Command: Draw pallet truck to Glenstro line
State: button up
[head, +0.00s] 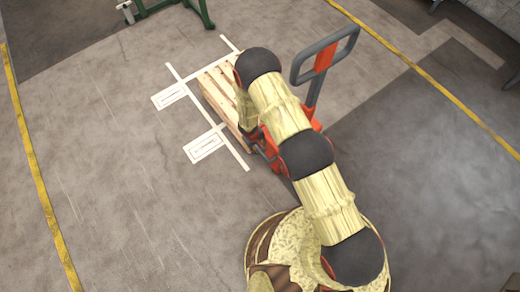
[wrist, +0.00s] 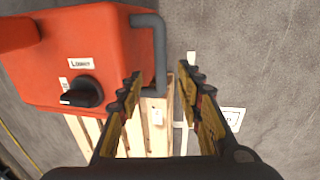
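The pallet truck shows in the head view as an upright grey loop handle with a red panel (head: 324,57) and a red body partly hidden behind my arm. In the wrist view, its red housing (wrist: 85,45) carries a black knob, a label that seems to read "Lowry" and a grey bar (wrist: 160,50) on its right side. My gripper (wrist: 166,75) is open, its fingers apart near the bar's lower end; I cannot tell if they touch it. White floor lines (head: 213,125) have two label plates (head: 170,96) (head: 206,146), too small to read.
A wooden pallet (head: 213,92) lies by the truck, beside the white lines. Yellow floor stripes run at left (head: 32,160) and right (head: 440,88). A green frame (head: 160,8) stands at the back. The floor left of the labels is clear.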

jog(key=r, duration=0.3)
jog(key=shift+s+a+r, duration=0.15)
jog(key=shift+s+a, duration=0.05)
jog(key=shift+a, duration=0.05)
dwell(0.4)
